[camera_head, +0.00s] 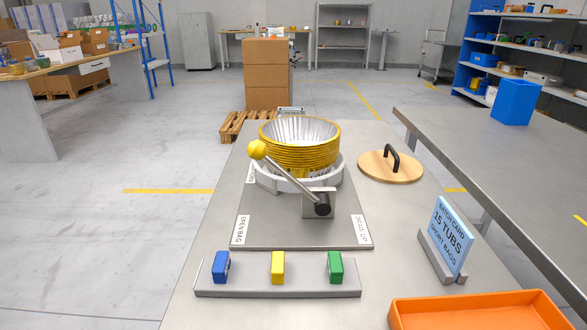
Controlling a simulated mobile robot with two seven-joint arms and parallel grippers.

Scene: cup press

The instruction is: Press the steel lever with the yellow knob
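The steel lever (289,176) slants up to the left from a dark pivot on a grey block (319,203). Its yellow knob (257,150) is at the upper left end, in front of the left side of the press. The press (299,140) has a stack of yellow rings around a silver, ribbed inside, set in a light grey ring holder. It stands on a grey base plate (290,235) with labels at its left and right edges. Neither of my grippers shows in the head view.
A grey bar (312,289) at the front holds blue, yellow and green blocks. A wooden lid (376,170) with a black handle lies at the right. A batch card (452,236) stands at the right, behind an orange tray (480,312). The table's left front is clear.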

